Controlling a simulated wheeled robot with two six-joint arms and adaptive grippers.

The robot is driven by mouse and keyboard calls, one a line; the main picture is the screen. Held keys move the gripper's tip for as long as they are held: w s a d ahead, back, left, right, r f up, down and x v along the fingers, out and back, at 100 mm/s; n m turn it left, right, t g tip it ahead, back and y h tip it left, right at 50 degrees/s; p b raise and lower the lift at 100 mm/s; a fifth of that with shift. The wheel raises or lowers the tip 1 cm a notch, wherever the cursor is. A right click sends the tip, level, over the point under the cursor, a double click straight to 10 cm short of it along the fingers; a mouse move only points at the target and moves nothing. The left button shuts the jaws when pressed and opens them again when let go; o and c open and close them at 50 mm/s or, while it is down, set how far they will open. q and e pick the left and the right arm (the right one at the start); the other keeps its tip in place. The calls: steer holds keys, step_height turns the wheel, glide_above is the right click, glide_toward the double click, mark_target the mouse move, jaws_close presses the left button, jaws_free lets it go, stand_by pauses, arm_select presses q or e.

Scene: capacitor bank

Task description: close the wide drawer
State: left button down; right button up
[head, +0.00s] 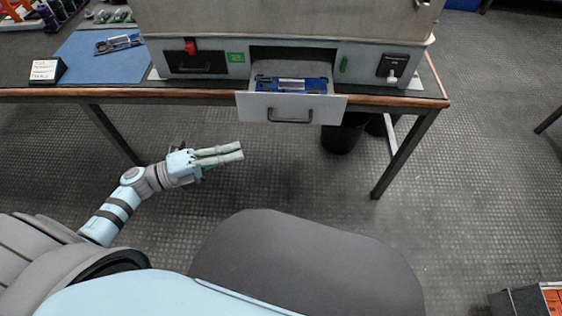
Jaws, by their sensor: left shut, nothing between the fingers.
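The wide drawer (330,107) is pulled out from the front of the grey cabinet (300,22) on the workbench. It has a pale front with a dark bar handle (290,116), and blue and metallic items (291,84) lie inside it. My left gripper (241,151) is in front of the bench, below and to the left of the drawer front, apart from it. Its two pale fingers lie close together, shut and empty, pointing right. My right gripper is not in view.
The workbench (440,98) has a wooden front edge and dark legs. A blue mat (92,66) and a small sign (46,71) lie at its left. A dark bin (341,139) stands under the bench. An orange box (552,299) is at bottom right.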

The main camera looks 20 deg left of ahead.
arm_select(q)
steer(key=w+d+r+m+g+h, duration=0.1)
steer(key=w+d+m+g, duration=0.1)
steer(key=w+d, duration=0.6)
steer(key=shift+d+r+m+g+b, duration=0.15)
steer(key=shift+d+m+g+b, duration=0.25)
steer(key=shift+d, duration=0.45)
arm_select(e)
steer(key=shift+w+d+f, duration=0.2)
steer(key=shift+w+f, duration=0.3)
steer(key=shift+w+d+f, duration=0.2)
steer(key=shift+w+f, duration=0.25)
arm_select(q)
steer(key=shift+s, duration=0.1)
steer(key=shift+a, duration=0.1)
